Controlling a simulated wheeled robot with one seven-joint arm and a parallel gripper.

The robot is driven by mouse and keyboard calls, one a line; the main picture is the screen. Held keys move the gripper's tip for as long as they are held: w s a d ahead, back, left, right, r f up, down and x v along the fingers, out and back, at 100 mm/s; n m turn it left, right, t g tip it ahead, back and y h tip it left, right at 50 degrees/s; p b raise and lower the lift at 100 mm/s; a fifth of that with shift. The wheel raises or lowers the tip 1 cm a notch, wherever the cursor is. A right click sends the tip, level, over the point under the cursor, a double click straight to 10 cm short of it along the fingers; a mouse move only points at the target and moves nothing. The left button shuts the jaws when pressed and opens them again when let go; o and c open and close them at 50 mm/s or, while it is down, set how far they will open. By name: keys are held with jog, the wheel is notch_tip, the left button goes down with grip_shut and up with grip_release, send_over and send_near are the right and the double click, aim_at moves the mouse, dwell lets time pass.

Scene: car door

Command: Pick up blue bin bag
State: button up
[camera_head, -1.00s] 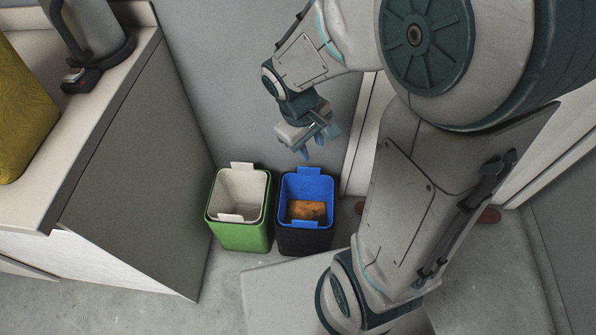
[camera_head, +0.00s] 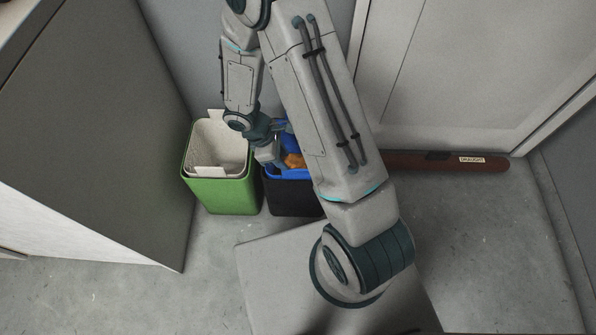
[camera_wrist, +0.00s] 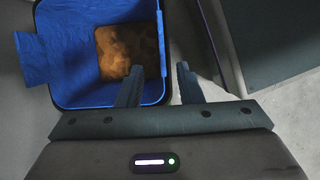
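The blue bin bag (camera_head: 286,174) lines a black bin (camera_head: 291,198) on the floor, with a brown-orange item (camera_head: 294,160) lying inside it. In the wrist view the blue bag (camera_wrist: 75,78) covers the inside and folds over the rim, with a flap at the left. My gripper (camera_wrist: 160,80) is open, its two fingers apart near the bag's right rim. The left finger overlaps the bag's inside in that view, and the right finger is outside the rim. I see no contact. In the head view my arm hides the fingertips and much of the bin's right side.
A green bin (camera_head: 221,190) with a pale liner stands just left of the black bin. A cabinet (camera_head: 95,135) is at the left. A door (camera_head: 440,75) with a brown draught excluder (camera_head: 430,163) at its foot is at the right.

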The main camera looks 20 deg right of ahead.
aim_at(294, 170)
jog(key=b+x, duration=0.2)
jog(key=x, duration=0.2)
jog(key=b+x, duration=0.2)
jog(key=x, duration=0.3)
jog(key=shift+s+d+f, duration=0.2)
jog(key=shift+s+d, duration=0.05)
jog(key=shift+r, duration=0.1)
grip_shut()
dwell(1.0)
